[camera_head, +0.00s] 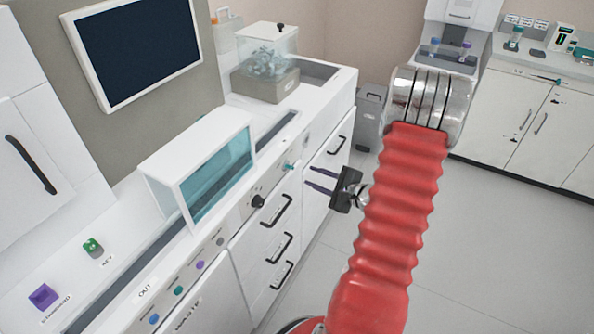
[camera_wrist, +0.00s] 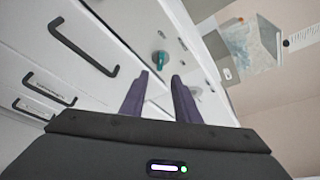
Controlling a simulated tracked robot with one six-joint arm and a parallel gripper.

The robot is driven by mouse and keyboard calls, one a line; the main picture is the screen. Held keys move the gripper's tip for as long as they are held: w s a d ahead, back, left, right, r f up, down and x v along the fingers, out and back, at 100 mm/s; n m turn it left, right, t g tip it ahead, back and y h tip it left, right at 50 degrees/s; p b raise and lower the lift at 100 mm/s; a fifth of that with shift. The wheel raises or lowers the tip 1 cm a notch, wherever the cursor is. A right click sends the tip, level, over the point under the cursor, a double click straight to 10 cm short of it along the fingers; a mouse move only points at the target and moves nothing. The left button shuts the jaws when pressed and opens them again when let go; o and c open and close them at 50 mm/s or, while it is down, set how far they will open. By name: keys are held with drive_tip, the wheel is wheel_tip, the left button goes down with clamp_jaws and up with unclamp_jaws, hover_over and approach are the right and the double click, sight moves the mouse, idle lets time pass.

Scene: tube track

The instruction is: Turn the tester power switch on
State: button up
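My gripper (camera_head: 310,176) has dark purple fingers that point left toward the front of the white bench. In the wrist view my gripper (camera_wrist: 160,76) is open, with an empty gap between the fingertips. A teal knob (camera_wrist: 160,59) on a light panel shows just beyond the gap, apart from the fingers. It also shows in the head view (camera_head: 288,166), on the bench front. A black knob (camera_head: 257,201) sits on the same front, farther left. No label readable here tells me which control is the tester power switch.
Black drawer handles (camera_head: 281,246) stick out below the knobs. A white box with a teal window (camera_head: 215,175) stands on the bench. A clear case (camera_head: 268,63) stands behind it. The floor (camera_head: 480,240) to the right is clear.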

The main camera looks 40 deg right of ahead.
sight(292, 168)
drive_tip(key=x, duration=0.8)
drive_tip(key=shift+w+f, duration=0.1)
drive_tip(key=shift+w, duration=0.3)
drive_tip(key=shift+c, duration=0.4)
clamp_jaws()
